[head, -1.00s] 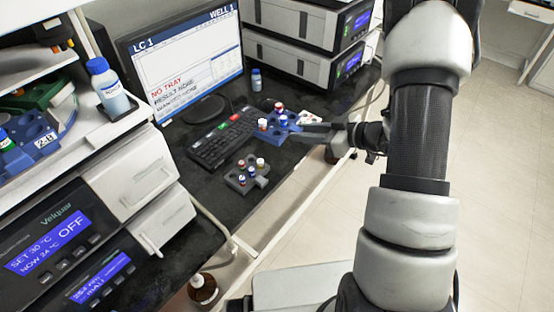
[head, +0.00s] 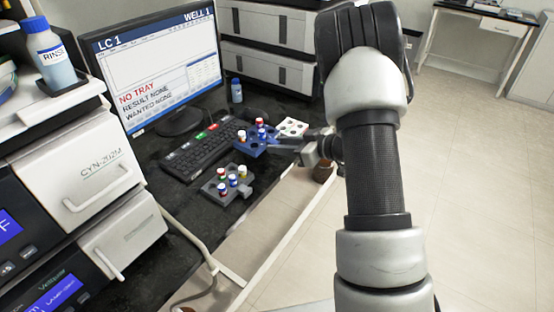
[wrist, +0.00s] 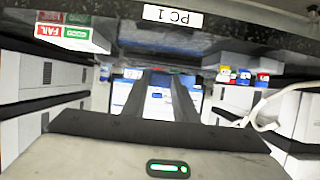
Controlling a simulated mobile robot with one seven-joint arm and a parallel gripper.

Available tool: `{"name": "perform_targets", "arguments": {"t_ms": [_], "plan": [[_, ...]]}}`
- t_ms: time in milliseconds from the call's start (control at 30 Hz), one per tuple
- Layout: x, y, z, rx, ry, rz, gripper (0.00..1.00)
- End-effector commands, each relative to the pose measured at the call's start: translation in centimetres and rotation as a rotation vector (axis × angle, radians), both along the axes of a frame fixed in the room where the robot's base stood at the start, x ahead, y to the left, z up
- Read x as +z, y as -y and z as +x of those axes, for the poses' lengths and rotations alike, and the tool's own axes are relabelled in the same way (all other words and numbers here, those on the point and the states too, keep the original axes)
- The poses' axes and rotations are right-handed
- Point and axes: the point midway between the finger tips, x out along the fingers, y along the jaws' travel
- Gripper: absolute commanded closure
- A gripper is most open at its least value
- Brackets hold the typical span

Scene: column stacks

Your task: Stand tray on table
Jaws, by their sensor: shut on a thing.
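A blue tray (head: 254,149) with a few red-, white- and blue-capped vials is at my gripper's tips in the head view, beside the right end of the keyboard. My gripper (head: 282,146) reaches in from the right and is shut on this tray's near side. The tray looks level and low over the black table (head: 205,207); whether it touches is unclear. In the wrist view my gripper's dark fingers (wrist: 160,85) point toward the monitor; the held tray is hard to make out there. A grey tray (head: 213,190) with several capped vials stands on the table, in front of the blue one.
The keyboard (head: 198,152) and monitor (head: 155,65), reading NO TRAY, stand behind. Stacked instruments (head: 265,75) stand at the back; white cabinets (head: 95,165) at left. Bare table shows around the grey tray.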

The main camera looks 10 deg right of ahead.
Motion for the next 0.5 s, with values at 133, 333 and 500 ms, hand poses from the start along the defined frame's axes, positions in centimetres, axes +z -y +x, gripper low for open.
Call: {"name": "perform_targets", "arguments": {"t_ms": [133, 333, 500], "plan": [[-1.2, 0.0, 0.0, 0.000, 0.001, 0.001, 0.97], [-3.9, 0.0, 0.0, 0.001, -0.001, 0.001, 0.97], [-4.7, 0.0, 0.0, 0.001, 0.003, -0.001, 0.97]]}}
